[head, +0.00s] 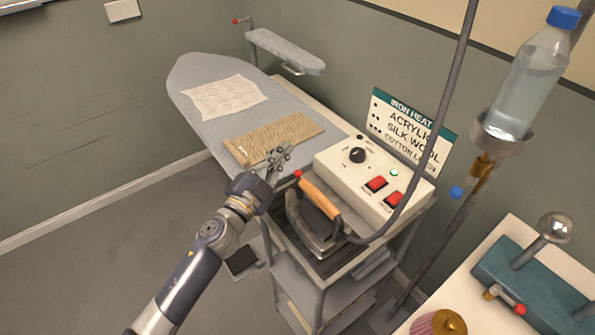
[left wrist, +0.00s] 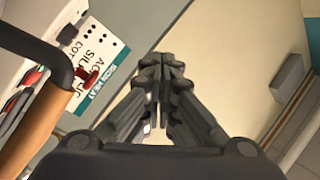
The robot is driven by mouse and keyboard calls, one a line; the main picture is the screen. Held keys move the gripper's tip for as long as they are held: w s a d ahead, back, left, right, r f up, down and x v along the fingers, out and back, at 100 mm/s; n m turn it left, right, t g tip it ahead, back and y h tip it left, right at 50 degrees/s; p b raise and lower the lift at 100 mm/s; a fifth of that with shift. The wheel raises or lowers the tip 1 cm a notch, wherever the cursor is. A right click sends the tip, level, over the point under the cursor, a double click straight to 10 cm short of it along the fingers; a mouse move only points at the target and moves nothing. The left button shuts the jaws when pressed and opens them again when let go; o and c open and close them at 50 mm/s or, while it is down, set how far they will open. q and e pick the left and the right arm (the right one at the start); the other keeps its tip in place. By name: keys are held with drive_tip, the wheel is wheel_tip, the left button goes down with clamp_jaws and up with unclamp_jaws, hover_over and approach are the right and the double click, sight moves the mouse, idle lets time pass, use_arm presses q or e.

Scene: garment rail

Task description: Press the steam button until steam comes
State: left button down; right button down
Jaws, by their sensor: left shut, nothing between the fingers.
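The iron (head: 318,222) with an orange handle (head: 320,200) rests on a dark plate on the cart. A small red button (head: 297,173) shows at the far end of its handle; it also shows, red on a short stem, in the left wrist view (left wrist: 88,77). My left gripper (head: 283,150) is shut and empty, just left of and beyond the red button and apart from it. In the left wrist view, the closed fingertips (left wrist: 162,62) point past the button. No steam is visible. My right gripper is not in view.
A white control box (head: 330,165) with a knob, two red switches and a small green lamp stands behind the iron. A hose (head: 425,150) runs up from the iron. The ironing board (head: 205,125) carries two cloths. A water bottle (head: 530,85) hangs at right.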

use_arm(q)
drive_tip(key=s+d+r+m+g+h, duration=0.3)
drive_tip(key=d+r+m+g, duration=0.3)
drive_tip(key=m, duration=0.3)
drive_tip(key=s+d+r+m+g+h, duration=0.35)
drive_tip(key=d+m+g, duration=0.3)
drive_tip(key=m, duration=0.25)
drive_tip(key=w+a+m+t+y+p, duration=0.1)
drive_tip(key=w+a+m+t+y, duration=0.1)
drive_tip(key=w+a+y, duration=0.3)
drive_tip(key=a+y, duration=0.4)
drive_tip(key=y, duration=0.1)
drive_tip(key=shift+w+f, duration=0.25)
drive_tip(key=shift+w, duration=0.05)
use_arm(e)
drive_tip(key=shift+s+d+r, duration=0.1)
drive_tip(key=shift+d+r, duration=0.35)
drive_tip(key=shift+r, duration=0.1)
use_arm(q)
drive_tip(key=shift+f, duration=0.1)
